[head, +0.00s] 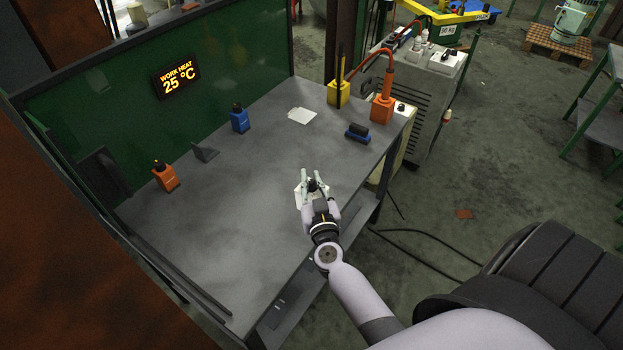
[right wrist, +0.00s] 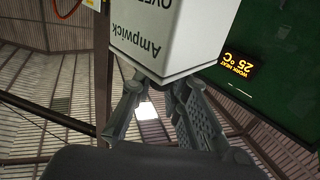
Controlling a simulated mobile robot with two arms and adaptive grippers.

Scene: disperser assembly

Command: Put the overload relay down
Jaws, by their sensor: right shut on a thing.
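The overload relay (right wrist: 165,38) is a pale box with a printed face reading "Ampwick" and the start of "OVER", upside down in the right wrist view. My right gripper (right wrist: 158,88) is shut on the relay's near end; the far end runs out of the top of the picture. In the head view my right gripper (head: 314,186) is over the grey bench (head: 245,205), toward its front edge. Only small pale parts of the relay show around the fingers there. Its height above the bench is hard to tell. My left gripper is not in view.
An orange block (head: 166,178), a blue block (head: 239,120) and a grey wedge (head: 206,152) stand toward the back. White sheets (head: 301,116), a dark blue item (head: 357,133), a yellow holder (head: 339,94) and an orange holder (head: 383,108) are farther right. The middle is clear.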

